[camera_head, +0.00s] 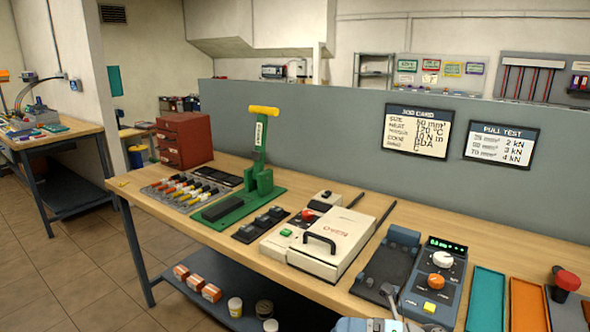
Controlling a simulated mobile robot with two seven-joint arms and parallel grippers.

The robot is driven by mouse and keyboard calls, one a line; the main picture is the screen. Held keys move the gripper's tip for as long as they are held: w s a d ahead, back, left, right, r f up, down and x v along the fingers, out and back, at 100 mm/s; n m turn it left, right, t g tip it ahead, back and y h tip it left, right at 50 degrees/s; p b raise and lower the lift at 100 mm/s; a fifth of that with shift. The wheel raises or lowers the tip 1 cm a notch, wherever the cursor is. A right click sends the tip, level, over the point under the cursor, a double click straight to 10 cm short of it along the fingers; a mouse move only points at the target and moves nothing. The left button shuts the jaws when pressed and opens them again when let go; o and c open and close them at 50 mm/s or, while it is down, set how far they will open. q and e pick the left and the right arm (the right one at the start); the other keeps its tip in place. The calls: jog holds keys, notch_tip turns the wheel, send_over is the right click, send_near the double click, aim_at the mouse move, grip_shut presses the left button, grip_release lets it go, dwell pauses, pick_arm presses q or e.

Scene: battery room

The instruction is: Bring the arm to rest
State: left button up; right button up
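Neither of my grippers can be made out in the head view. A pale grey-blue part shows at the bottom edge, right of centre, cut off by the frame; I cannot tell whether it belongs to one of my arms. The long wooden-topped workbench (225,165) runs across the view. On it stand a green press (262,183) with a yellow handle, a cream machine (335,240) with a black lid handle, and a blue control unit (434,285) with a white knob and lit display.
A red drawer cabinet (184,140) stands at the bench's far left end. Teal (486,299) and orange (527,305) trays lie at the right. A grey partition (300,125) backs the bench. Boxes and jars sit on the lower shelf (215,265). Tiled floor (75,270) is open at left.

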jog(key=s+d+f+n+t+h, duration=0.45)
jog(key=s+f+n+h, duration=0.55)
jog(key=n, duration=0.8)
jog(key=s+d+f+n+t+h, duration=0.45)
jog(key=s+f+n, duration=0.25)
jog(key=f+n, duration=0.75)
pick_arm(q)
notch_tip(320, 180, up, 15)
jog(key=s+a+p, duration=0.1)
jog(key=p, duration=1.8)
jog(key=shift+a, duration=0.15)
pick_arm(e)
notch_tip(320, 180, up, 16)
jog(key=s+d+n+h, duration=0.1)
jog(key=s+n, duration=0.1)
jog(key=shift+s+d+r+g, duration=0.2)
jog(key=shift+s+d+g, duration=0.05)
jog(key=shift+d+g, duration=0.05)
pick_arm(q)
jog(key=shift+r, duration=0.1)
pick_arm(e)
jog(key=shift+n, duration=0.25)
